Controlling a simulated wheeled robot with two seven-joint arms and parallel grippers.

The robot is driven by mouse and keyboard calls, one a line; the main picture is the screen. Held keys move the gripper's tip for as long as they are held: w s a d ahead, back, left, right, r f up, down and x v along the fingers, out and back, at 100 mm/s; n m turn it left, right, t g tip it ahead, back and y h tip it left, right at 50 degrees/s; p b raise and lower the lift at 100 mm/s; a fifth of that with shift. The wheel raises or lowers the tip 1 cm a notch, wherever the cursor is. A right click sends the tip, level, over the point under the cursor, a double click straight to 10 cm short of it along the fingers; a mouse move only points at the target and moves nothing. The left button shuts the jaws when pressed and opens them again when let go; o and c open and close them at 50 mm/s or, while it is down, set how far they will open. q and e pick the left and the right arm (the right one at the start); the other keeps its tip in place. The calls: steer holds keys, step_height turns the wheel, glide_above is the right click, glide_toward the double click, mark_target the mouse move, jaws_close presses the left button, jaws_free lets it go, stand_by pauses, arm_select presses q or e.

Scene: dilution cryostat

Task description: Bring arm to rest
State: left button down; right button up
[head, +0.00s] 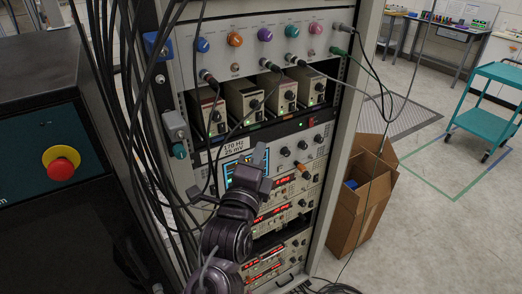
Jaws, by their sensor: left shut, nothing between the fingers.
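My left arm rises from the bottom of the head view in front of the instrument rack (345,105). My left gripper (260,158) is shut and empty. I cannot tell whether the gripper touches the panel. My right gripper is not in view.
Black cables (110,75) hang down the rack's left side, close to my left arm. A red emergency button (61,163) is on the dark cabinet at left. An open cardboard box (360,205) and a teal cart (490,120) stand at right, with clear floor between.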

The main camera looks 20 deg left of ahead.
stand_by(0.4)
arm_select(q)
steer(key=w+f+n+g, duration=0.1)
steer(key=w+f+g, duration=0.1)
steer(key=f, duration=0.9)
steer(key=w+f+n+g, duration=0.1)
steer(key=w+f+g, duration=0.1)
steer(key=f, duration=0.8)
steer(key=s+a+f+n+g, duration=0.1)
steer(key=s+f+n+g, duration=0.15)
steer(key=f, duration=0.95)
steer(key=s+a+f+n+g, duration=0.2)
steer(key=s+f, duration=0.2)
steer(key=f, duration=0.9)
steer(key=s+a+f+n+g+h, duration=0.1)
steer(key=s+f+n+g, duration=0.15)
steer(key=s+f, duration=0.65)
steer(key=s+f+n+g, duration=0.2)
steer(key=s+f, duration=0.3)
steer(key=s, duration=0.4)
steer(key=s+f+n+g, duration=0.2)
steer(key=s+f, duration=0.4)
steer(key=s, duration=0.4)
steer(key=s+f+n+g+h, duration=0.1)
steer(key=s+f+n+g, duration=0.2)
steer(key=s+f, duration=0.3)
steer(key=s, duration=0.4)
steer(key=shift+a+g, duration=0.15)
steer(key=shift+g, duration=0.15)
